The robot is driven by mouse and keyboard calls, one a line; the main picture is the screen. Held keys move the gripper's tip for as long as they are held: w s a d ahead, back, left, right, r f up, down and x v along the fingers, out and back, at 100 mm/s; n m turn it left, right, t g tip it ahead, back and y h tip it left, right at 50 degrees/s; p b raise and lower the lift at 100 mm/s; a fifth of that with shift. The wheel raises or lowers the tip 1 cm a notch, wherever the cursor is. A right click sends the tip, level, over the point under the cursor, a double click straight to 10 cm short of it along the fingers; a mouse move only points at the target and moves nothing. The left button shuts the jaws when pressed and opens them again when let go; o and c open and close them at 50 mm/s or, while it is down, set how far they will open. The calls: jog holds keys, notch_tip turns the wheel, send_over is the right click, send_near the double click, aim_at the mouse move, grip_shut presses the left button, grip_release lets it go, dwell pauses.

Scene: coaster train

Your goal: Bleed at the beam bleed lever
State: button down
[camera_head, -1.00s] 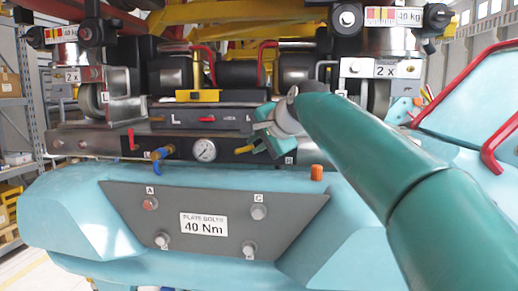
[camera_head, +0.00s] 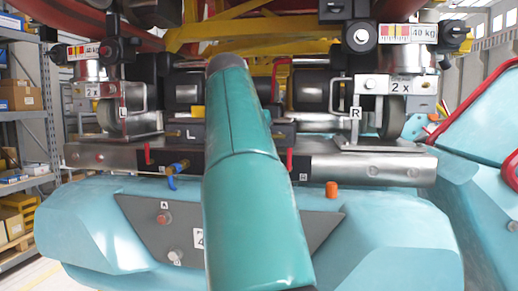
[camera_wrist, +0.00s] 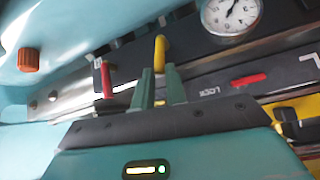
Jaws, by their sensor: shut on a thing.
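A yellow lever (camera_wrist: 160,52) stands on the dark beam panel in the wrist view. It is the likely beam bleed lever, but no label on it can be read. My gripper (camera_wrist: 160,72) is shut on it, one green finger on each side. The lever's lower part is hidden between the fingers. In the head view my green arm covers the gripper and yellow lever. The steel beam (camera_head: 365,165) runs across the head view. A pressure gauge (camera_wrist: 230,14) sits on the panel beyond the lever.
A red lever (camera_wrist: 106,80) stands close beside my fingers; it also shows in the head view (camera_head: 290,161). Another red lever (camera_head: 148,154) and a blue valve handle (camera_head: 171,182) are left of my arm. An orange knob (camera_head: 332,189) sits on the light-blue body below the beam.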

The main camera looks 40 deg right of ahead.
jog(key=shift+w+a+n+g+h, duration=0.5)
jog(key=shift+w+n+g+h, duration=0.25)
jog(key=shift+g, duration=0.25)
jog(key=shift+s, duration=0.1)
jog(key=c, duration=1.4)
grip_release()
jog(key=shift+c, duration=0.2)
jog(key=shift+a+r, duration=0.1)
jog(key=shift+r, duration=0.05)
